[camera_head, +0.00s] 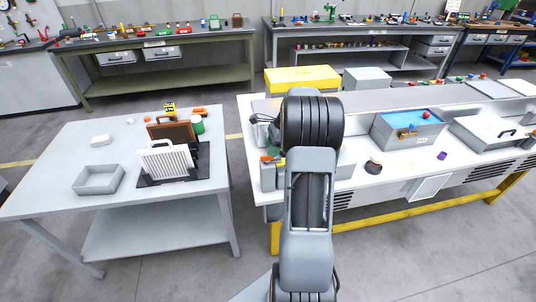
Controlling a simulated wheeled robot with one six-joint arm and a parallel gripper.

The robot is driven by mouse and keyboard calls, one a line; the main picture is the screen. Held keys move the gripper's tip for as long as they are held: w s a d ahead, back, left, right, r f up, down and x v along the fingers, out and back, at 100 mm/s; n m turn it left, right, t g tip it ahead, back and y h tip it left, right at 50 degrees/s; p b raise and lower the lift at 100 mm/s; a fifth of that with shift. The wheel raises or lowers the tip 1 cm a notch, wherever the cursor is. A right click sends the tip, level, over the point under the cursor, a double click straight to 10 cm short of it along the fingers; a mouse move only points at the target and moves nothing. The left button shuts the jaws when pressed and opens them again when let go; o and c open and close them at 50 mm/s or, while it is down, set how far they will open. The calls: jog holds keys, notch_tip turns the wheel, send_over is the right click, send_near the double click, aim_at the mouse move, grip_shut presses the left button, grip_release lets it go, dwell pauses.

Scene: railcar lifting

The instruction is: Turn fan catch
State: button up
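My arm rises through the middle of the picture and bends away over the left part of the long white workbench (352,187). Its end is hidden behind the arm, so I cannot see my gripper. I cannot make out a part that is clearly the fan catch. A grey box with a blue inside (391,142) stands on the bench right of my arm, with a small orange-brown fitting (408,132) on its front. A small dark round part (373,166) lies left of the box's front. A grey box (268,176) beside my arm is partly covered.
A grey table (60,180) at left holds an open tray (98,179), a white finned panel (166,161), a brown-framed panel (172,130) and a green can (197,124). A yellow box (302,79) stands behind my arm. A floor gap separates table and bench.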

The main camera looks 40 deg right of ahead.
aim_at(271, 158)
jog(key=shift+x, duration=2)
jog(key=shift+c, duration=0.3)
grip_shut()
